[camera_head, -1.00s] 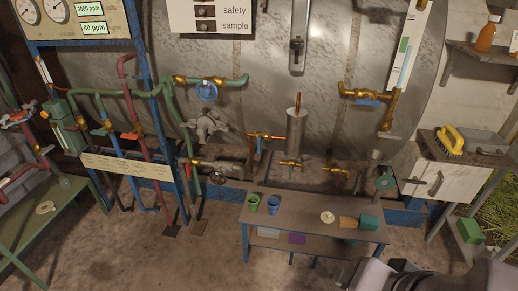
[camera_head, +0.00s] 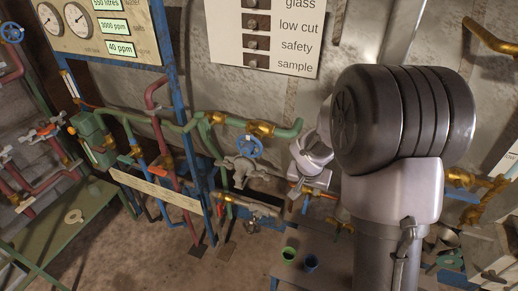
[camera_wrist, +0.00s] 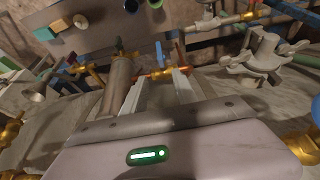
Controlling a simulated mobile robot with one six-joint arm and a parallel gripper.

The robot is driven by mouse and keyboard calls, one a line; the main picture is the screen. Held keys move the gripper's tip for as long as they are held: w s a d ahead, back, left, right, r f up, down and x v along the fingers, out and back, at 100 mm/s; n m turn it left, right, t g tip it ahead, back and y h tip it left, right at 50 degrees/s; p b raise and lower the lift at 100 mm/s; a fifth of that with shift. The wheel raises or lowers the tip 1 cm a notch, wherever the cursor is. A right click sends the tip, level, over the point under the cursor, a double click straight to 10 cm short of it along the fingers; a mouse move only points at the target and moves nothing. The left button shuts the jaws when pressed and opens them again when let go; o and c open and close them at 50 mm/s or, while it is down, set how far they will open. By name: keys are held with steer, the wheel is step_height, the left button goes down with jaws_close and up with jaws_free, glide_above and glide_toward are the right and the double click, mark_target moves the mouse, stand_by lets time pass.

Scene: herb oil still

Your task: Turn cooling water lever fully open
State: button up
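A small blue lever (camera_wrist: 159,53) hangs from a brass valve on a copper-coloured pipe (camera_wrist: 155,73). No label shows which is the cooling water lever. My gripper (camera_wrist: 159,78) is open, its two fingers apart and pointing toward this pipe. The blue lever appears between and beyond the fingertips; I see no contact. In the head view the blue lever (camera_head: 305,204) is just below my gripper (camera_head: 309,178), and my arm hides much of the area to the right.
A metal cylinder (camera_wrist: 117,85) stands close left of the fingers in the wrist view. A grey clamp-like fitting (camera_wrist: 262,60) is to the right. A low bench (camera_head: 282,268) with a green cup (camera_head: 288,254) and a blue cup (camera_head: 311,262) is below. A blue handwheel (camera_head: 249,147) is nearby.

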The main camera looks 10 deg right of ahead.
mark_target(306, 204)
steer(key=b+x, duration=0.5)
steer(key=x, duration=1.1)
steer(key=shift+s+f, duration=0.1)
steer(key=shift+f, duration=0.15)
steer(key=shift+w+d+f, duration=0.1)
steer(key=shift+w+f, duration=0.2)
steer(key=shift+f, duration=0.2)
jaws_close()
